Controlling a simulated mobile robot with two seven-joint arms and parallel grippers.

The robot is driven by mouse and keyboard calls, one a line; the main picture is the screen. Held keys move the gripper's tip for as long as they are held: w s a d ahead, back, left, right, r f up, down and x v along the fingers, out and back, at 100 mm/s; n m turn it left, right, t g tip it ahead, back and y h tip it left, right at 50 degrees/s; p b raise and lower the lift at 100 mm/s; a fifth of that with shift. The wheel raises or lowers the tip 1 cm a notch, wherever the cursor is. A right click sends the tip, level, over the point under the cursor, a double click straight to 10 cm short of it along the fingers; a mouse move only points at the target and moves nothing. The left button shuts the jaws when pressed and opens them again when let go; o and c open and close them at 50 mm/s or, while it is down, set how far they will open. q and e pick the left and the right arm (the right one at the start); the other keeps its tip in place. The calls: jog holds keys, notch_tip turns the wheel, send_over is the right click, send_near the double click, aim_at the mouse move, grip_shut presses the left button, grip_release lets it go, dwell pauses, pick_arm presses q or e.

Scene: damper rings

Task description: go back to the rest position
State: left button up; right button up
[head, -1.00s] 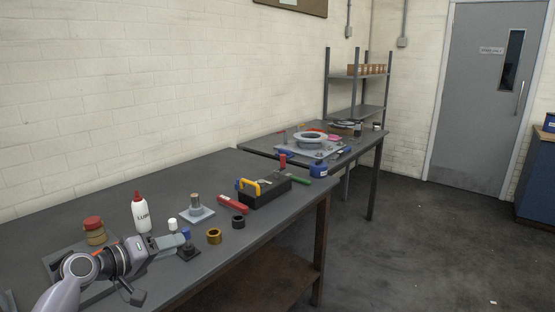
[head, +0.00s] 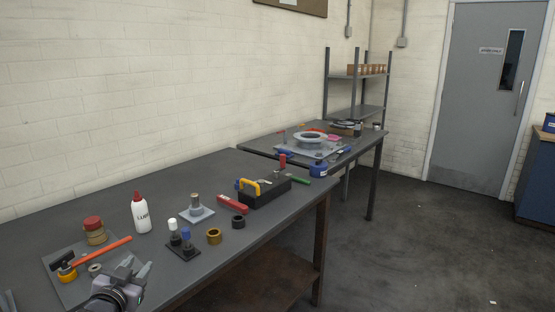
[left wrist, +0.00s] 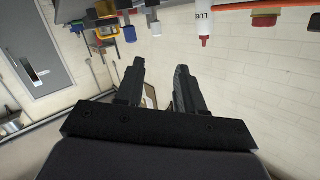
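My left gripper (head: 136,268) is at the front left edge of the near bench in the head view. Its two fingers stand apart with nothing between them. The left wrist view also shows the gripper (left wrist: 160,75) open and empty, with the room upside down behind it. A brass ring (head: 214,236) and a dark ring (head: 238,222) lie on the bench to its right. A metal post on a pale square base (head: 196,213) stands behind them. A black holder (head: 183,252) carries a white-capped and a blue-capped piece. My right gripper is not in view.
A white bottle with a red tip (head: 141,216), a red-lidded jar (head: 95,237) and an orange-handled hammer (head: 104,252) are near the left arm. A second bench (head: 258,144) stands beyond.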

pick_arm(q)
jog(key=s+d+f+g+h, duration=0.1)
jog(key=s+d+f, duration=0.2)
jog(key=s+f, duration=0.4)
jog(key=s+d+f+g+h, duration=0.1)
jog(key=s+d+f+g, duration=0.1)
jog(key=s+d+f, duration=0.35)
jog(key=s+d+f+g, duration=0.1)
jog(key=s+d+f, duration=0.1)
jog(key=s, duration=0.7)
jog(key=s+d+f+g, duration=0.1)
jog(key=s+f, duration=0.3)
jog(key=s, duration=0.6)
jog(key=shift+d+f+n+g+h, duration=0.3)
jog(key=shift+d+f+n+h, duration=0.05)
jog(key=shift+d+n+h, duration=0.05)
jog(key=o, duration=0.5)
jog(key=shift+s+d, duration=0.1)
jog(key=shift+s, duration=0.3)
jog(key=o, duration=0.6)
jog(key=shift+f, duration=0.1)
